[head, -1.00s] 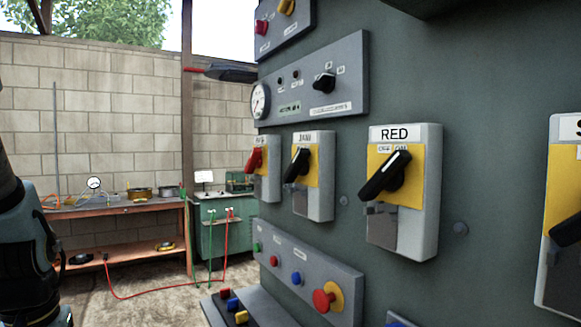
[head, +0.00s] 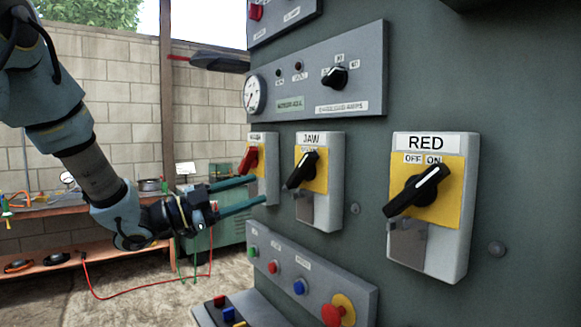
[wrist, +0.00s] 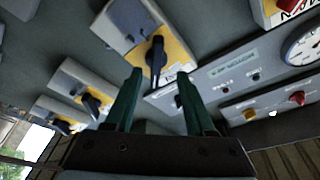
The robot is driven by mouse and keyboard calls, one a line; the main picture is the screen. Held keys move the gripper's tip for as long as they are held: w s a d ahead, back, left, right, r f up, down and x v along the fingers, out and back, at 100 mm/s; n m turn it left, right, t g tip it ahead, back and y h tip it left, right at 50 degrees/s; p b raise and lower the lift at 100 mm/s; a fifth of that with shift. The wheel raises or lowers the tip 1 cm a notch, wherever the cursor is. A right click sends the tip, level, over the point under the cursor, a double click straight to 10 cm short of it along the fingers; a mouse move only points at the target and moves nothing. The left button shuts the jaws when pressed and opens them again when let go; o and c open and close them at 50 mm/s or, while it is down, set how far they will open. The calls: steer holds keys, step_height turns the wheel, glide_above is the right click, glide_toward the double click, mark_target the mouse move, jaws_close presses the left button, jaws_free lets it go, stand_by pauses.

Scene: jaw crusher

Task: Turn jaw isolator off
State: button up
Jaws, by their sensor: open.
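The jaw isolator (head: 333,180) is a grey box on the green cabinet, with a "JAW" label, a yellow plate and a black handle (head: 301,170). The handle slants, its upper end to the upper right. My gripper (head: 260,190) is open and empty, its two teal fingers reaching right from the left side. In the head view they end left of the jaw isolator, overlapping the red-handled isolator. In the wrist view, which looks turned over, my fingertips (wrist: 159,74) lie either side of the lower end of a black handle (wrist: 157,58), apparently the jaw one. Contact cannot be told.
The RED isolator (head: 465,205) is to the right. The red-handled isolator (head: 270,170) is to the left. A gauge panel (head: 372,75) sits above and a push-button panel (head: 365,292) below. A workbench (head: 40,210) stands behind at left.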

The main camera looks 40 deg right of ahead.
mark_target(296, 172)
steer(key=s+d+r+p, duration=0.1)
steer(key=d, duration=0.1)
steer(key=s+d+r+m+g+p, duration=0.1)
steer(key=s+d, duration=0.1)
steer(key=d, duration=0.1)
steer(key=s+d+r+g+p, duration=0.1)
steer(key=d+r+p, duration=0.1)
steer(key=d, duration=0.1)
steer(key=shift+s+d, duration=0.45)
steer(key=shift+d, duration=0.4)
steer(key=shift+c, duration=0.2)
jaws_close()
